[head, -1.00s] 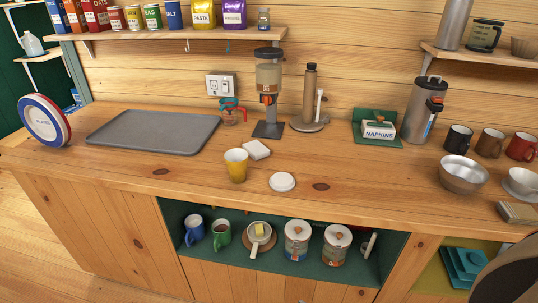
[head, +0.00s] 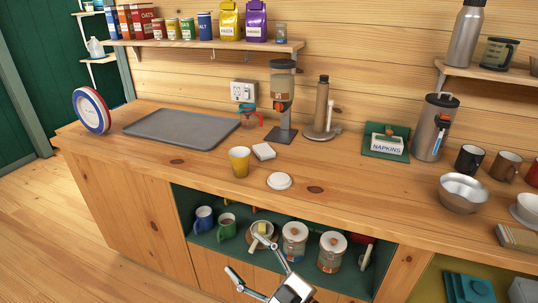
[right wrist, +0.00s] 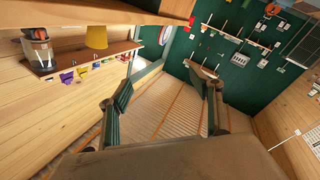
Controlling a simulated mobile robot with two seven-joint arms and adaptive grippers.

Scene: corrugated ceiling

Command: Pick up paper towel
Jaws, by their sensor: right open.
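The paper towel looks to be the slim tan roll (head: 322,103), upright on a round base with a pale arm beside it. It stands at the back of the wooden counter, right of the dispenser, in the head view. I cannot make it out in the right wrist view. My right gripper (head: 243,254) is at the bottom of the head view, low before the cabinet front and well apart from the roll. In the right wrist view its two fingers (right wrist: 163,84) are spread with nothing between them. My left gripper is in neither view.
A dispenser (head: 283,98) stands left of the roll, napkins (head: 386,144) and a steel canister (head: 434,127) to its right. A yellow cup (head: 239,161), white block (head: 264,151) and white lid (head: 279,181) lie nearer the front. A shelf (head: 225,45) hangs above.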

